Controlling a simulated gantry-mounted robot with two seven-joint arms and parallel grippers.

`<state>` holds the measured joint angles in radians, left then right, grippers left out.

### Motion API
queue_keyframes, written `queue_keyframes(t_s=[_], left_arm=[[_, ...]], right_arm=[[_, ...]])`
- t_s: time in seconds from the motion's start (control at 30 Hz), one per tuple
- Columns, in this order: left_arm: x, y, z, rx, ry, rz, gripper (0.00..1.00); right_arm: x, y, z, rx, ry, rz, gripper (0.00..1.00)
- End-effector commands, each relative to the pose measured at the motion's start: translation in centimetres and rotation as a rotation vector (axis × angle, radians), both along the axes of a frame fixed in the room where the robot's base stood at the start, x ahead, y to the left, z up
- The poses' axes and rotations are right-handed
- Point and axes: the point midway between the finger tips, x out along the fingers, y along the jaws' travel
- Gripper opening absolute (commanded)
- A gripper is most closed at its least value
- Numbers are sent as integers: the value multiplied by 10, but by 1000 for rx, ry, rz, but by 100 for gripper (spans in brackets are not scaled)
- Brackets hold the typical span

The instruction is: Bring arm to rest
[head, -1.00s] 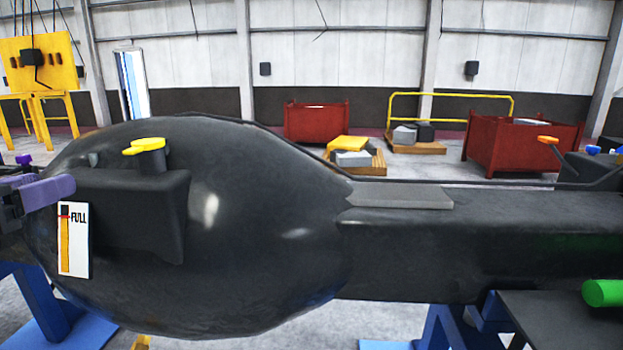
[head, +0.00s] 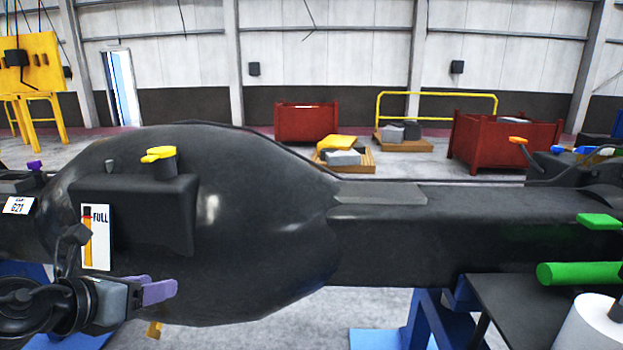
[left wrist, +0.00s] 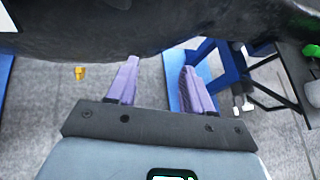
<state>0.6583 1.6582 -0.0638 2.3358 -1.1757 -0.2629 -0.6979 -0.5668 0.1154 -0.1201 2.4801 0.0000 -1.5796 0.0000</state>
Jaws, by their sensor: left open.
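My left gripper (head: 158,287) has purple fingers and sits low at the left in the head view, in front of the bulging black casting (head: 265,235). In the left wrist view its two purple fingers (left wrist: 160,88) are spread apart with nothing between them. The casting's dark underside (left wrist: 170,25) crosses the top of that view, beyond the fingertips. The casting carries a yellow-topped knob (head: 158,155) and a white gauge plate (head: 97,237) marked FULL; part of the plate is hidden by my arm. My right gripper is not in view.
Blue stands (head: 425,320) are under the casting. A dark side table (head: 510,300) at the right is beside a green cylinder (head: 585,273) and a white roll (head: 595,325). Red bins (head: 500,145) and a pallet with blocks (head: 345,160) stand farther back on open floor.

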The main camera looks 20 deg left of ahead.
Motion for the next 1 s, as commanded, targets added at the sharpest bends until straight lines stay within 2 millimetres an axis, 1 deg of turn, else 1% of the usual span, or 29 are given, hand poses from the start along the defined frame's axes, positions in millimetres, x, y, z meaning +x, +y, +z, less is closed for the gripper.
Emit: queue_keyframes(t_s=[0.03, 0.07, 0.1, 0.17, 0.2, 0.27, 0.3, 0.4, 0.5, 0.57, 0.6, 0.67, 0.7, 0.83, 1.0], left_arm=[[6, -21, -25, -62, 65, -49, 51], [8, -34, -42, -102, 99, -74, 51], [9, -54, -64, -161, 141, -108, 51], [8, -82, -94, -256, 193, -144, 51], [6, -101, -112, -324, 223, -159, 51], [0, -128, -135, -435, 261, -166, 51], [-5, -145, -148, -512, 284, -160, 51], [-20, -184, -174, -714, 330, -110, 51], [-35, -215, -191, -925, 366, -1, 51], [-45, -229, -200, -1051, 386, 91, 51], [-51, -236, -204, -1135, 396, 164, 51], [-60, -244, -211, -1257, 410, 292, 51], [-66, -246, -215, -1335, 417, 387, 51], [-86, -246, -230, -1538, 427, 712, 51], [-112, -234, -248, -1713, 411, 1125, 51]], right_arm=[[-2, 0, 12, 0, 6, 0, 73], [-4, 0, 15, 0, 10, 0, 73], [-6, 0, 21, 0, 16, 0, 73], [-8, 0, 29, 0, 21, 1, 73], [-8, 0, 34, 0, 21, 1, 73], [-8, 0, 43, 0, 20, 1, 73], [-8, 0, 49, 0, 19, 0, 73], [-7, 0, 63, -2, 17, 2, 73], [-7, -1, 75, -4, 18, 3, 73], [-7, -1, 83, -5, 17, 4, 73], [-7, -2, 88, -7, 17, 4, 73], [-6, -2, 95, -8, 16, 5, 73], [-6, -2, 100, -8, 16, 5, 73], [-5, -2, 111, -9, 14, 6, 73], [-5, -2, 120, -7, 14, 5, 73]])
